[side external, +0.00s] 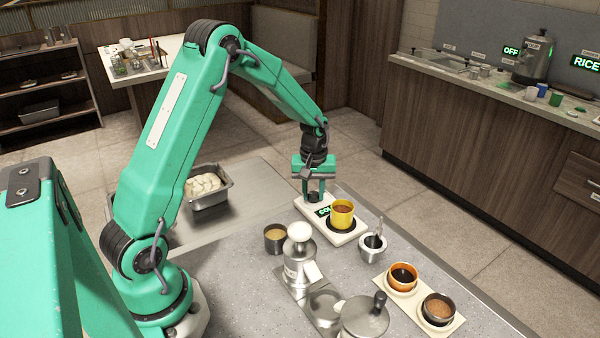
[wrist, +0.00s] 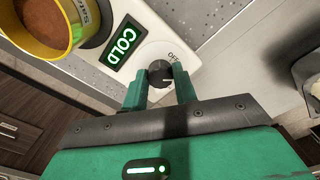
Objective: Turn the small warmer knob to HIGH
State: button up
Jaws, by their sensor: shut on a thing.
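The small white warmer (side external: 344,236) stands near the far edge of the counter. Its lit green display (wrist: 123,48) reads COLD in the wrist view. The dark round knob (wrist: 160,73) sits beside the display, with a pale mark on its face and OFF lettering near it. A yellow cup (side external: 343,212) of brown sauce stands on the warmer's dark round plate; it also shows in the wrist view (wrist: 40,28). My gripper (wrist: 161,84) points down over the knob end, its green fingers shut on the knob. The fingers partly hide the knob's sides and other markings.
A dark cup (side external: 276,238), a white-topped metal press (side external: 300,262) and a mortar with pestle (side external: 372,248) stand close by. A tray with two sauce bowls (side external: 420,305) is front right. A metal pan (side external: 209,192) of pale food is at left.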

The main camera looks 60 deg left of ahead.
aim_at(312, 193)
jog(key=m, duration=0.7)
jog(key=shift+s+a, duration=0.1)
jog(key=shift+a, duration=0.15)
jog(key=m, duration=0.4)
jog(key=shift+g, duration=0.3)
jog(key=shift+a+m, duration=0.1)
jog(key=shift+m, duration=1.8)
jog(key=o, duration=1)
jog(key=shift+r, duration=3.85)
